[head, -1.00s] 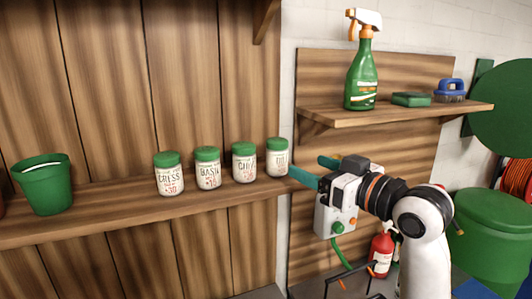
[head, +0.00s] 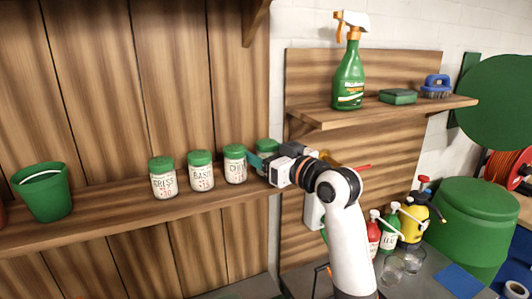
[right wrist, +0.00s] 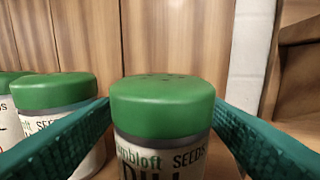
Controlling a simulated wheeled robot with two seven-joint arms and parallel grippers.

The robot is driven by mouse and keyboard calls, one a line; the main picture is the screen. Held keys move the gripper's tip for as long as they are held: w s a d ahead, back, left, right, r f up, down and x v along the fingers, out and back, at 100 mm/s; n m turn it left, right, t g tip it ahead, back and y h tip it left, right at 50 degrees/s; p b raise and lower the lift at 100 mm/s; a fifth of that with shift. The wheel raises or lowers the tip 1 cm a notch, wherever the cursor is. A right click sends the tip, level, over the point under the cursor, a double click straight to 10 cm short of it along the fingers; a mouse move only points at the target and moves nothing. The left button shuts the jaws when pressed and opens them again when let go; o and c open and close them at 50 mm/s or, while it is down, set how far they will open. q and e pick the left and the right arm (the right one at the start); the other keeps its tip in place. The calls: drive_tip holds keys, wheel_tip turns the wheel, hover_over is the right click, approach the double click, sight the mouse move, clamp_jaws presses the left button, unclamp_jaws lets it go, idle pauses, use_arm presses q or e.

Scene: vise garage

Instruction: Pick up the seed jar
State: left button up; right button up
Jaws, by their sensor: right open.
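Several seed jars with green lids and white labels stand in a row on the wooden shelf (head: 100,216): the cress jar (head: 163,182), the basil jar (head: 201,175), the chives jar (head: 235,166) and the dill jar (head: 266,146) at the right end. My right gripper (head: 256,160) is at the dill jar and partly hides it in the head view. In the right wrist view the dill jar (right wrist: 162,108) stands upright between the open teal fingers, one on each side. A neighbouring jar (right wrist: 52,92) is just beyond the left finger. My left gripper is not in view.
A green pot (head: 44,196) stands at the shelf's left. An upper shelf (head: 385,112) holds a spray bottle (head: 349,76), a green sponge (head: 398,97) and a blue brush (head: 437,86). Bottles and a green bin (head: 483,222) are at the lower right.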

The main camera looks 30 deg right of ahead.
sight(267, 141)
drive_tip(key=shift+s+d, duration=0.1)
drive_tip(key=c, duration=0.5)
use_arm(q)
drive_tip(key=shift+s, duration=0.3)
use_arm(e)
drive_tip(key=c, duration=0.6)
